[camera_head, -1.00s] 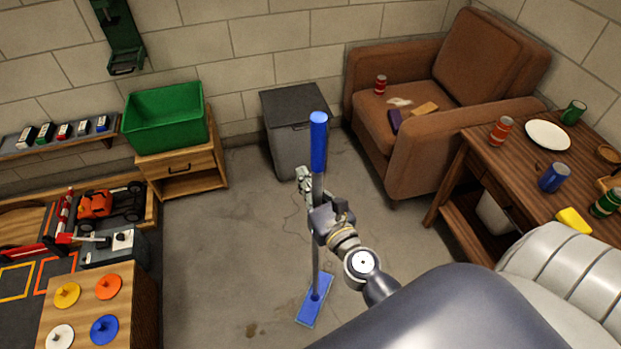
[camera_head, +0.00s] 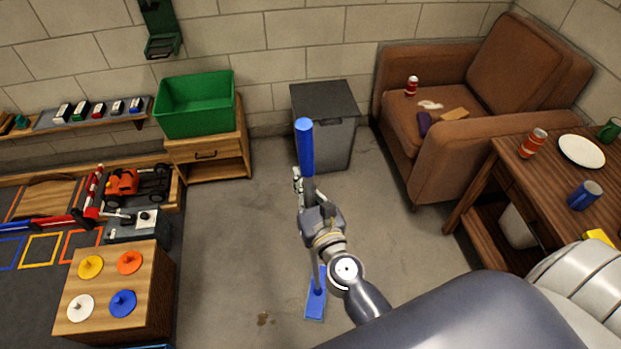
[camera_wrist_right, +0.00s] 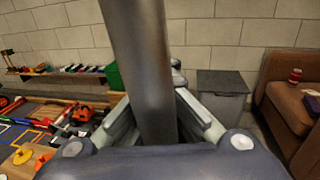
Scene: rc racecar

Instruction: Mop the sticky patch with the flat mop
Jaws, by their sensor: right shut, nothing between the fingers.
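The flat mop stands nearly upright, with a blue grip (camera_head: 305,147) on top of a grey pole and a flat blue head (camera_head: 315,306) on the floor. The sticky patch (camera_head: 263,319) is a small brown stain on the concrete, left of the mop head and apart from it. My right gripper (camera_head: 303,187) is shut, with its fingers at the pole just below the blue grip. In the right wrist view the pole (camera_wrist_right: 145,75) crosses close in front of the gripper; its exact contact with the fingers is unclear. My left gripper is not in view.
A grey bin (camera_head: 325,130) stands by the back wall, beside a wooden cabinet (camera_head: 215,160) with a green crate (camera_head: 195,105). A brown armchair (camera_head: 440,150) and wooden table (camera_head: 500,165) stand right. A wooden block with discs (camera_head: 110,295) is left. The middle floor is clear.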

